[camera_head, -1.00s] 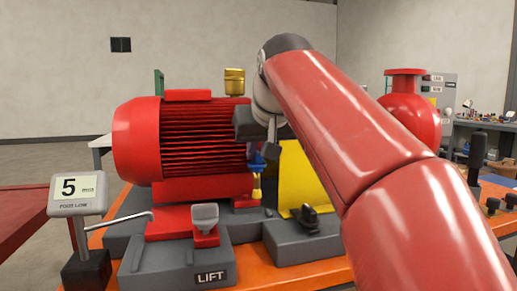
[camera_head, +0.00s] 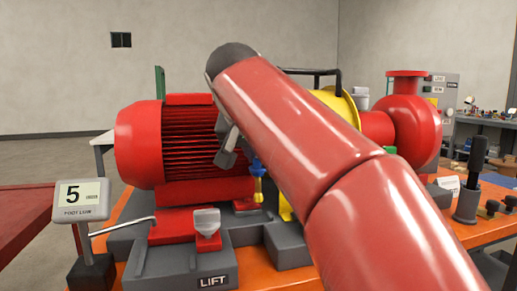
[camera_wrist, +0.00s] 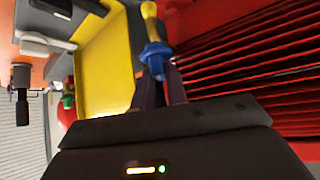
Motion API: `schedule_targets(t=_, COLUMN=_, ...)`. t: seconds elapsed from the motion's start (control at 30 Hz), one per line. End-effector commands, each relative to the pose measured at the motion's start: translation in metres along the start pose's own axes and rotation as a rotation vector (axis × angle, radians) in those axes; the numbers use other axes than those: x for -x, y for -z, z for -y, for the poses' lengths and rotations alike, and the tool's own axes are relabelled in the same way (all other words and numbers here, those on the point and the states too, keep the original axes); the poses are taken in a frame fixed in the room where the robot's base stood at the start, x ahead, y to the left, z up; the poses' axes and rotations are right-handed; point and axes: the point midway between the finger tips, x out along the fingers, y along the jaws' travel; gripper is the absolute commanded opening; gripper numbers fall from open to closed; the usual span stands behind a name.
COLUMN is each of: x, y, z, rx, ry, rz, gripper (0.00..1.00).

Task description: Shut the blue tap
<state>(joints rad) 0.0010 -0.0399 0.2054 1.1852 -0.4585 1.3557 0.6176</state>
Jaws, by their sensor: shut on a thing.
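The blue tap (camera_wrist: 155,57) shows in the wrist view, with a blue handle on a small yellow fitting (camera_wrist: 148,10). My gripper (camera_wrist: 160,80) is shut on the blue handle, its two dark fingers close together around it. In the head view the blue tap (camera_head: 258,168) shows only in part, beside the right end of the red motor. My red arm hides my fingertips and most of the handle there.
The red finned motor (camera_head: 190,140) stands close beside the tap. A yellow guard (camera_wrist: 105,65) is on the other side. A grey LIFT block (camera_head: 190,268) and a display reading 5 (camera_head: 82,200) are in front.

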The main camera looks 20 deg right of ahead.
Motion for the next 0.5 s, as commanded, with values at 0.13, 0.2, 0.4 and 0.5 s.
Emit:
schedule_targets(t=0.13, x=-0.0005, y=0.0004, z=0.0037, rx=-0.096, ry=-0.098, rz=0.000, gripper=0.00)
schedule_targets(t=0.2, x=-0.0004, y=0.0001, z=0.0050, rx=-0.142, ry=-0.143, rz=0.000, gripper=0.00)
schedule_targets(t=0.4, x=-0.0012, y=0.0006, z=0.0072, rx=-0.272, ry=-0.271, rz=0.000, gripper=0.00)
schedule_targets(t=0.5, x=-0.0014, y=0.0010, z=0.0074, rx=-0.331, ry=-0.330, rz=0.000, gripper=0.00)
